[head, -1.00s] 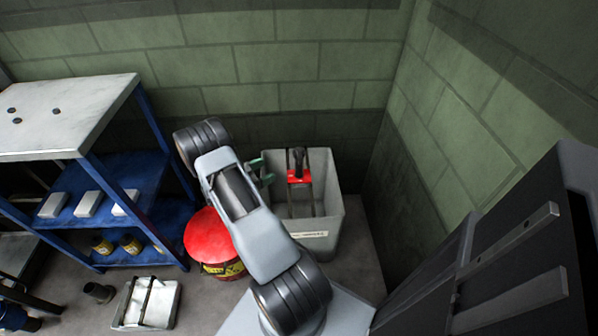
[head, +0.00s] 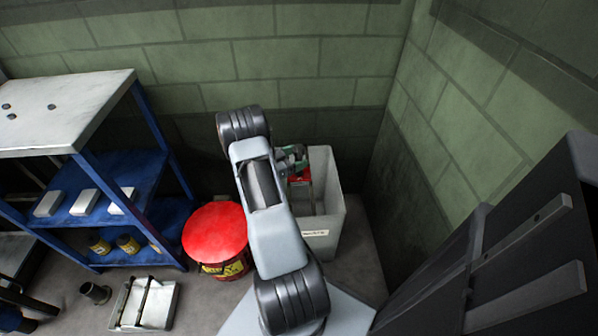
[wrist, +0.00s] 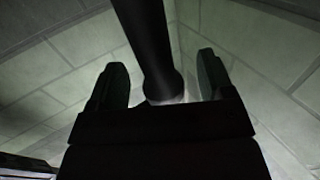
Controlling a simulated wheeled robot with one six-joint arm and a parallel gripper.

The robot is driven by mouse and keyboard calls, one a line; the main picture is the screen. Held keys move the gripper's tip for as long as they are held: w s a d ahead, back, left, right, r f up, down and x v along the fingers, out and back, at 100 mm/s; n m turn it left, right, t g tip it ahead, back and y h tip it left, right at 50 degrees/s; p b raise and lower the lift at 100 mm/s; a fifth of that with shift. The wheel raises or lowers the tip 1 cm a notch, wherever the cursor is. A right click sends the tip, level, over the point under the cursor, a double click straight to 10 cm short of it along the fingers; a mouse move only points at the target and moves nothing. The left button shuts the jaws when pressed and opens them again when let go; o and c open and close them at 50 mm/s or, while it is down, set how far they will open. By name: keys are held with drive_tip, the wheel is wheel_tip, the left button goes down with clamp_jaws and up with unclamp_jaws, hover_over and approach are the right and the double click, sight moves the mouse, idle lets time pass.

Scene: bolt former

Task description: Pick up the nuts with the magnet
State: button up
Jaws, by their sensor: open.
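The magnet (head: 305,176) shows as a small red part over the grey bin, mostly hidden by my arm and gripper. My gripper (head: 292,160) is open right at the magnet, with greenish fingers. In the wrist view a dark cylindrical bar (wrist: 147,40), which looks like the magnet's handle, stands between the two spread fingers of my gripper (wrist: 162,68). I see a gap on both sides of it; contact cannot be told. Small dark pieces, likely the nuts (head: 12,116), lie on the light bench top (head: 75,100) at the left.
The grey bin (head: 328,215) stands in the wall corner, with rails across it. A red-lidded can (head: 215,230) is left of my arm. A blue shelf (head: 140,180) holds white blocks and yellow tins. A tray (head: 160,305) lies on the floor.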

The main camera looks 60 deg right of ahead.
drive_tip(key=shift+s+d, duration=0.3)
drive_tip(key=shift+d, duration=0.3)
clamp_jaws()
idle(0.3)
